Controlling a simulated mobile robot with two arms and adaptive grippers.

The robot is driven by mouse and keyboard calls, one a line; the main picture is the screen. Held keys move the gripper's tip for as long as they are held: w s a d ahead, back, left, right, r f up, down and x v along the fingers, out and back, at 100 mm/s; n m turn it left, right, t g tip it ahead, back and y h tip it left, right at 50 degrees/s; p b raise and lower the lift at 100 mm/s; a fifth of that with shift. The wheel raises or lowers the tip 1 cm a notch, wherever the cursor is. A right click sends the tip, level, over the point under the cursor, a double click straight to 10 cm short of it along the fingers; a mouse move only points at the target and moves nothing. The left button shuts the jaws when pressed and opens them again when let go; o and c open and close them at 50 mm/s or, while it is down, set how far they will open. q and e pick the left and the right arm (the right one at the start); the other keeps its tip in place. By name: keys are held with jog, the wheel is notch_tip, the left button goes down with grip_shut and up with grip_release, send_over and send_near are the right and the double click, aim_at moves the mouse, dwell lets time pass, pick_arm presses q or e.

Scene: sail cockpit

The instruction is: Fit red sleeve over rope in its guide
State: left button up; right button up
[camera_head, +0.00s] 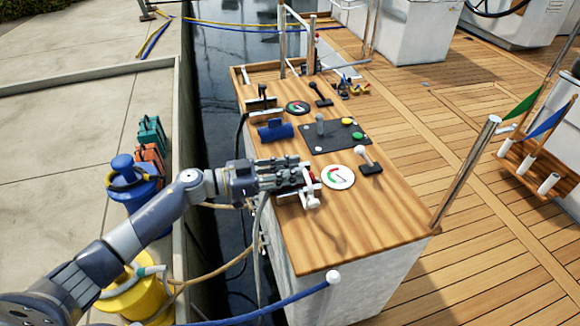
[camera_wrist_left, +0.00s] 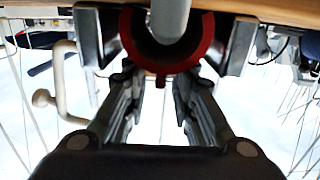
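The red sleeve (camera_wrist_left: 160,62) is a C-shaped piece with its open side up in the left wrist view and a small tab below. A pale grey rope (camera_wrist_left: 171,18) shows inside its curve; I cannot tell how far along the rope the sleeve sits. My left gripper (camera_wrist_left: 166,45) has one finger pad against each side of the sleeve. In the head view this gripper (camera_head: 308,178) is at the left edge of the wooden console top, beside the white guide (camera_head: 306,196), and mostly hides the sleeve. My right gripper is not in view.
The wooden console (camera_head: 320,250) carries a round gauge (camera_head: 338,177), a white-knobbed lever (camera_head: 368,160), a dark button panel (camera_head: 337,136) and a blue cylinder (camera_head: 276,130). Its near end is bare. A metal post (camera_head: 464,173) stands at the right.

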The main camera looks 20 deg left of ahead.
pick_arm(q)
jog(key=shift+r, duration=0.15)
jog(key=shift+s+a, duration=0.2)
jog(key=shift+a, duration=0.05)
jog(key=v, duration=0.3)
jog(key=shift+a, duration=0.15)
jog(key=p+v, duration=0.1)
jog(key=v, duration=0.7)
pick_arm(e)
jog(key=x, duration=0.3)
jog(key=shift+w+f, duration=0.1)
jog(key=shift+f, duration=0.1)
